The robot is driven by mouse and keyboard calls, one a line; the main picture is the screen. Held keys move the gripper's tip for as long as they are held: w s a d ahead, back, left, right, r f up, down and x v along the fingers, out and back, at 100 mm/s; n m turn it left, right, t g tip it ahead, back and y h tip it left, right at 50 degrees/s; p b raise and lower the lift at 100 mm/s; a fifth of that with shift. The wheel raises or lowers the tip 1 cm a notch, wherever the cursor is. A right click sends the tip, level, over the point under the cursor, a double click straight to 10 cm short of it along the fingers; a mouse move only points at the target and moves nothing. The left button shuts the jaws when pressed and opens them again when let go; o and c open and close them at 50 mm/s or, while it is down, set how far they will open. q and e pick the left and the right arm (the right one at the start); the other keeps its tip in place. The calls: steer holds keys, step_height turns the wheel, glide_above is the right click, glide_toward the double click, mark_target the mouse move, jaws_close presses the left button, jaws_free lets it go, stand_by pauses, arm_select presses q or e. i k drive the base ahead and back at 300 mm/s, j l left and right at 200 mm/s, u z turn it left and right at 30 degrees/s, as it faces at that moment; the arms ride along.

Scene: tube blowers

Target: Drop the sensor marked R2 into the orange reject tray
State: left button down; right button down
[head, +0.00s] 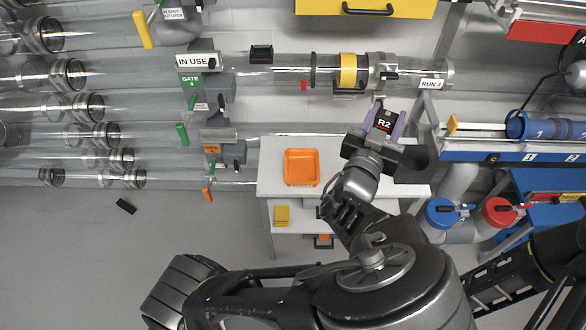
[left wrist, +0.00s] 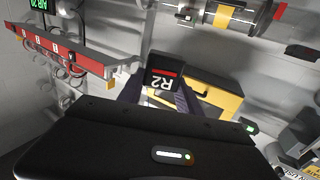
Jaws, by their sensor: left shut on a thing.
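The sensor marked R2 (head: 384,121) is a small black block with a red stripe and white lettering. My left gripper (head: 383,125) is shut on it, with a purple finger on each side. In the left wrist view the R2 sensor (left wrist: 164,80) sits between the fingers of the left gripper (left wrist: 160,93). The orange reject tray (head: 301,184) lies on the white table, to the left of and below the gripper in the head view. It looks empty. The sensor is held apart from the tray. My right gripper is not in view.
The white table (head: 270,185) has bare room around the tray. A clear tube with a yellow band (head: 347,70) runs above the gripper in the head view. A blue-edged bench (head: 470,156) stands at right, and a yellow drawer (head: 400,8) is at the top.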

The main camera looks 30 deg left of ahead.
mark_target(297, 170)
steer(key=i+u, duration=0.1)
steer(key=u, duration=0.75)
